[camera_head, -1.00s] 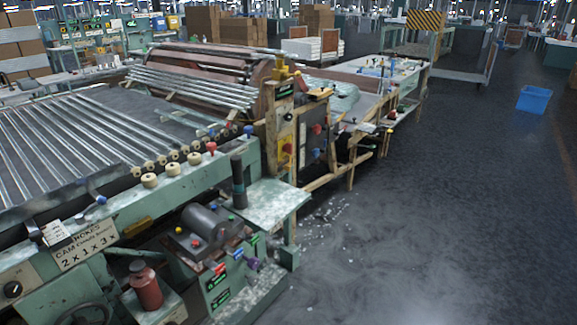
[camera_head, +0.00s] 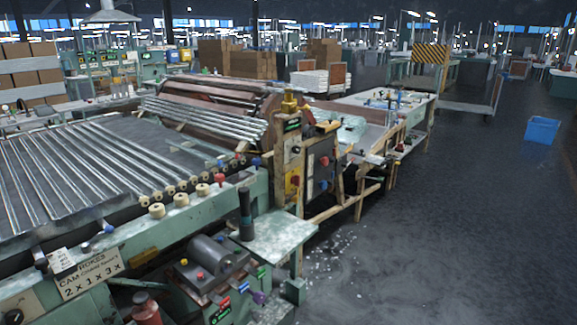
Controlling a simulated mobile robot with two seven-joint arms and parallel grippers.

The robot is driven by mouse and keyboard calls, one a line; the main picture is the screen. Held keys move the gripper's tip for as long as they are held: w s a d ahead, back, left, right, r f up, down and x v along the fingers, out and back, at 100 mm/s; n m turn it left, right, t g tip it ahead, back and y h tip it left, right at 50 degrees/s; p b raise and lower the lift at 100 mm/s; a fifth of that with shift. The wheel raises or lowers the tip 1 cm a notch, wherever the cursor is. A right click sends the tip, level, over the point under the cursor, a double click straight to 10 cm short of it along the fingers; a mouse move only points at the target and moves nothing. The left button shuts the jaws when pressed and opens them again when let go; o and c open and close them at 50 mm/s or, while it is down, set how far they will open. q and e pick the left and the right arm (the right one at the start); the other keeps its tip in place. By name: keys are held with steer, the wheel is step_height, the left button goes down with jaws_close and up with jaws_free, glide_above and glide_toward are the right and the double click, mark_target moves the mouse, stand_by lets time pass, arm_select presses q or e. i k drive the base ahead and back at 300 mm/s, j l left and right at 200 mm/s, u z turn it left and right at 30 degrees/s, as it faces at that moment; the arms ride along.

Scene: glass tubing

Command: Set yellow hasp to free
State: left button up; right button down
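A yellow plate with a red part (camera_head: 293,185) is on the front of the wooden control post (camera_head: 285,155) at the middle of the machine. A yellow fitting (camera_head: 290,102) sits on top of the same post. I cannot tell which of these is the yellow hasp, or what position it is set to; both are small in the view. Neither of my grippers is in view.
The green machine bench (camera_head: 150,235) with glass tubes (camera_head: 75,170) fills the left. A small green side table (camera_head: 270,238) juts out in front of the post. Dark floor (camera_head: 450,230) at right is open, with scattered shards near the machine and a blue bin (camera_head: 542,130) farther back.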

mark_target(295, 200)
steer(key=u, duration=0.5)
steer(key=i+l+u, duration=0.1)
steer(key=l+u, duration=0.7)
steer(key=l, duration=0.25)
steer(key=l+u, duration=0.25)
steer(key=l, duration=0.85)
steer(key=i+l, duration=0.7)
steer(key=i, duration=0.25)
